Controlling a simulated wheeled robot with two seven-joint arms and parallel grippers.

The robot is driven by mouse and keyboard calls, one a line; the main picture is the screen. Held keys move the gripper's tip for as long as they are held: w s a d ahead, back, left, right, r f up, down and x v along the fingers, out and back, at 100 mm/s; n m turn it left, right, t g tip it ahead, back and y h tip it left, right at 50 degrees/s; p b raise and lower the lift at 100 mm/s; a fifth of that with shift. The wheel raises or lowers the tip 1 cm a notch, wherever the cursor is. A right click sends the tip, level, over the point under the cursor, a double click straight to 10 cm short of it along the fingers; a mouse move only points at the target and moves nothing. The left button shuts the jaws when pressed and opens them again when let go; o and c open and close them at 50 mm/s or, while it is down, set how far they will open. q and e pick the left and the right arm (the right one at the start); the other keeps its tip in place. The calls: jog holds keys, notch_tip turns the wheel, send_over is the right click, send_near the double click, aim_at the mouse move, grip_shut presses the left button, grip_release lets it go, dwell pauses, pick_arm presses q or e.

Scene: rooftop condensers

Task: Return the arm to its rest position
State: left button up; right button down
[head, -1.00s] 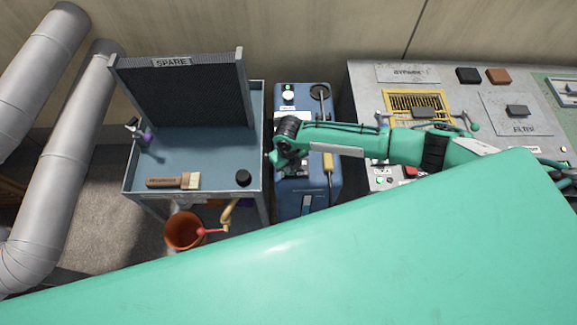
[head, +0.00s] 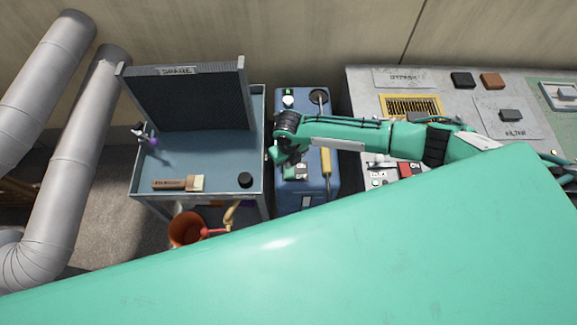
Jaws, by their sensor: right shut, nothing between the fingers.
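My right arm (head: 365,136) is teal and black and comes in from the right, reaching left across the front of the grey panel and over the blue unit. My right gripper (head: 276,154) is at its left end, dark and partly hidden by the wrist. It is shut and empty, above the gap between the blue unit (head: 305,105) and the blue-grey cart (head: 205,140). It appears apart from both. My left gripper is not in view.
The cart holds a dark finned panel marked SPARE (head: 190,100), a brush (head: 180,184) and a black cap (head: 245,180). An orange bucket (head: 186,229) stands below. A grey panel (head: 440,80) with a yellow grille is at right. Large pipes (head: 75,160) are at left.

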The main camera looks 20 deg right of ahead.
jog(key=shift+r, duration=0.65)
